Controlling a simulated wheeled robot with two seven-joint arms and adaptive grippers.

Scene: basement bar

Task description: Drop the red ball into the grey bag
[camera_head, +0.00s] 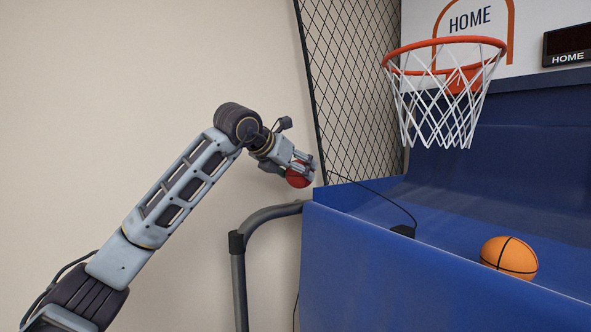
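The red ball (297,180) is small and partly covered by the fingers of my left gripper (302,168). My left arm comes in from the lower left and reaches up to the middle of the view. The gripper is shut on the ball and holds it in the air, just left of the blue arcade machine's upper left corner. No grey bag shows in this view. My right gripper is not in view.
A blue basketball arcade machine (400,275) fills the right side, with an orange basketball (509,257) in it. Above hangs a red hoop with a white net (440,105). A black mesh (350,90) and a grey metal rail (238,270) stand near the gripper.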

